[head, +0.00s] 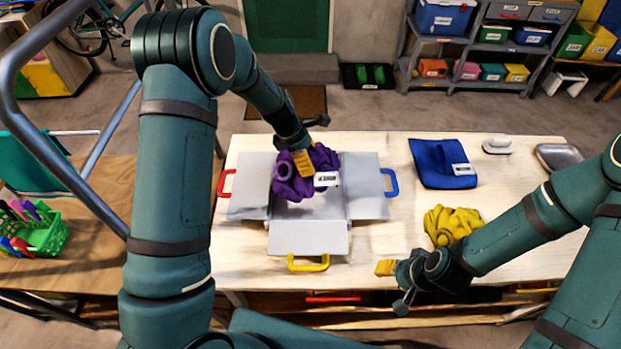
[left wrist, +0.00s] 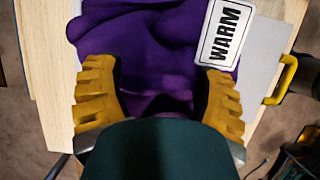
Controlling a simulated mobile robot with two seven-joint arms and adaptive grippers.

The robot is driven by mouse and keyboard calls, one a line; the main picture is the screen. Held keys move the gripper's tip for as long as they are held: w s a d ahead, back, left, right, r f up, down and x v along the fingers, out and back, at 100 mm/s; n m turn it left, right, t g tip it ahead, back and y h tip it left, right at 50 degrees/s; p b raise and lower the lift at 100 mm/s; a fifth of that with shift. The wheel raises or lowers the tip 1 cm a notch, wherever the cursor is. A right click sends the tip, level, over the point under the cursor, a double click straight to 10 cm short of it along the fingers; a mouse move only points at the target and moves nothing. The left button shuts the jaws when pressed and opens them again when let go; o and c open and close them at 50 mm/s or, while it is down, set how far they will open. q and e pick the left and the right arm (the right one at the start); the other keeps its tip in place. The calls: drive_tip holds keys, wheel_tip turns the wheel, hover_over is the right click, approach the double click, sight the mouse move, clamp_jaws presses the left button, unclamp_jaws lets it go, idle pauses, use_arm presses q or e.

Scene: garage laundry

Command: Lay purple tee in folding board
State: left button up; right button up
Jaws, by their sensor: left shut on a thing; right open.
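The purple tee (head: 309,175) is a crumpled bundle with a white label, over the middle of the grey folding board (head: 295,238). Whether it touches the board or hangs just above it I cannot tell. My left gripper (head: 303,162) is shut on the tee from above. In the left wrist view the purple cloth (left wrist: 150,45) lies between and beyond the yellow fingers, with its label reading WARM. The board's panels are spread flat, with red, blue and yellow handles. My right gripper (head: 392,275) is open and empty near the table's front edge, right of the yellow handle.
A folded blue cloth (head: 442,164) with a label lies right of the board. A crumpled yellow cloth (head: 453,224) lies beside my right forearm. A white brush-like item (head: 497,146) and a metal tray (head: 558,156) stand at the back right.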

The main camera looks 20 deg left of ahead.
sight(292, 164)
use_arm(q)
wheel_tip(292, 164, down, 9)
drive_tip(key=shift+r, duration=0.2)
use_arm(e)
drive_tip(key=shift+f, duration=0.2)
use_arm(q)
drive_tip(key=shift+f, duration=0.1)
drive_tip(key=o, duration=1.2)
drive_tip(key=shift+r, duration=0.35)
drive_tip(key=v, duration=1.1)
drive_tip(key=shift+s+a+r, duration=0.1)
drive_tip(key=shift+a+r, duration=0.1)
drive_tip(key=shift+r, duration=0.05)
use_arm(e)
drive_tip(key=shift+r, duration=0.15)
use_arm(q)
drive_tip(key=shift+s+f, duration=0.1)
use_arm(e)
drive_tip(key=shift+s, duration=0.1)
